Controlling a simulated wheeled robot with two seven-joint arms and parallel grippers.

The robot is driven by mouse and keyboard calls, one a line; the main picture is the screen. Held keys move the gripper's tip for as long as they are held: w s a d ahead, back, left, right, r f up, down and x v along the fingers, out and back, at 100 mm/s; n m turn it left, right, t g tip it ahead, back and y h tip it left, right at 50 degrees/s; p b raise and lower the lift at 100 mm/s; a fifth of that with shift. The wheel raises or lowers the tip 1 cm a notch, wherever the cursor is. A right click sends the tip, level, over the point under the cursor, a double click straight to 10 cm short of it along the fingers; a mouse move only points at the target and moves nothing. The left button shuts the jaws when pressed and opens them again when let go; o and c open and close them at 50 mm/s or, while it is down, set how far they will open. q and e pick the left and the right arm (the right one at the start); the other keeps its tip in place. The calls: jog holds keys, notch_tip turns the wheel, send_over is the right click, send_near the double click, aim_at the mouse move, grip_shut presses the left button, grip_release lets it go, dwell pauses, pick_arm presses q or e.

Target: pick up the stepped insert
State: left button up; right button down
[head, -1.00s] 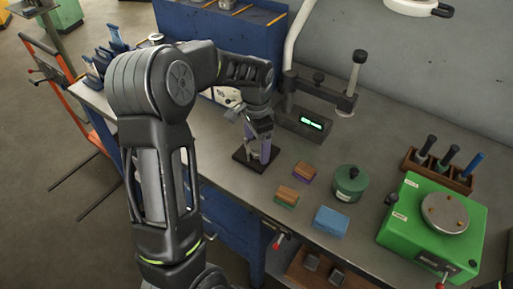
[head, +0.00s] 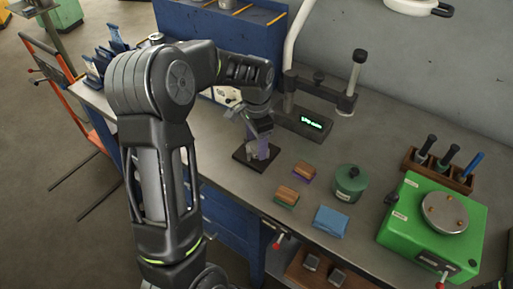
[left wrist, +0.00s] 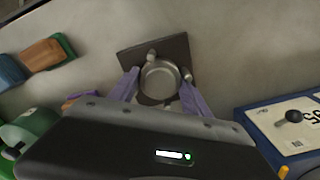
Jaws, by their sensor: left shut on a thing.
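The stepped insert (left wrist: 160,80) is a round, shiny grey metal piece, seen from above in the left wrist view. It sits between the two purple fingers of my left gripper (left wrist: 161,92), which is shut on it. A dark square plate (left wrist: 128,58) with small metal pegs lies beneath it. In the head view my left gripper (head: 258,148) is low over the dark plate (head: 243,160) on the bench, and the fingers hide most of the insert. I cannot tell whether the insert is clear of the plate. My right gripper is not in view.
A gauge stand with a green display (head: 311,123) is just behind the plate. Wood-topped blocks (head: 287,196), a green canister (head: 349,182) and a blue block (head: 330,221) stand to the right. A green machine (head: 425,228) is farther right. A blue cabinet (head: 225,30) stands behind.

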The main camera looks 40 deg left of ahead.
pick_arm(q)
grip_shut()
jog(key=shift+r, duration=0.1)
jog(key=shift+w+r, duration=0.1)
jog(key=shift+r, duration=0.4)
notch_tip(320, 180, up, 9)
jog(key=b, duration=0.1)
dwell(0.7)
